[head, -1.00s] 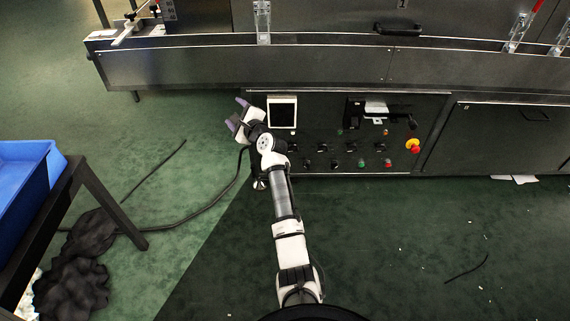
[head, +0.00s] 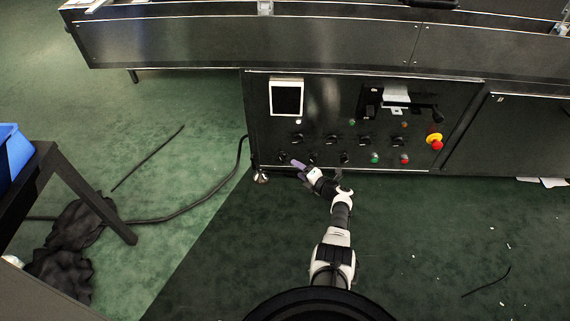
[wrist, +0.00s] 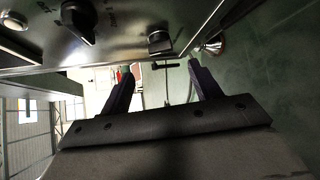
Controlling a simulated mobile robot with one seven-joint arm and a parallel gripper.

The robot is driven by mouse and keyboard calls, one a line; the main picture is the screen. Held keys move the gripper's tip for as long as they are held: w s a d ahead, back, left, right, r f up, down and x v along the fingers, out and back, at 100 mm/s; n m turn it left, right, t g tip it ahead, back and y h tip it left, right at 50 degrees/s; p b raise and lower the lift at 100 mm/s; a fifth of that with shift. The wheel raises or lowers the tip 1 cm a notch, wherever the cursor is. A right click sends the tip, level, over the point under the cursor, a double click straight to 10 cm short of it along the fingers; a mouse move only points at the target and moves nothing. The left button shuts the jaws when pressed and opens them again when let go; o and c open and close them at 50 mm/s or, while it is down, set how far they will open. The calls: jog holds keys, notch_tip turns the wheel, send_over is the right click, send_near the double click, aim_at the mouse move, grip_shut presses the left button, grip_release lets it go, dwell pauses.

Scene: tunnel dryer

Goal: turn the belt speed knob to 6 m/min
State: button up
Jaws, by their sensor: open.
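The dark control panel (head: 322,105) of the dryer carries several black rotary knobs in two rows, including a knob at the lower left (head: 283,156) and one to its right (head: 313,157). I cannot read which is the belt speed knob or its setting. My gripper (head: 300,169) is open at the panel's lower left edge, just below the lower row. In the wrist view, its two dark fingers (wrist: 160,68) are apart with nothing between them. A knob (wrist: 160,41) lies just beyond the fingertips, and a larger black knob (wrist: 78,18) is at the upper left.
A red and yellow emergency stop (head: 435,142) and green (head: 374,158) and red (head: 404,159) buttons are on the panel's right. A white-framed screen (head: 286,97) is above the knobs. A cable (head: 190,207) and a black table (head: 85,190) with a blue bin (head: 14,150) are at the left.

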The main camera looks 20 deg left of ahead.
aim_at(283, 159)
jog(key=b+x, duration=0.5)
jog(key=x, duration=0.3)
jog(key=shift+f+b, duration=0.2)
jog(key=shift+b, duration=0.15)
jog(key=shift+w+a+b, duration=0.4)
jog(key=shift+a+b, duration=0.05)
jog(key=shift+a, duration=0.15)
jog(key=c, duration=1)
jog(key=shift+r, duration=0.15)
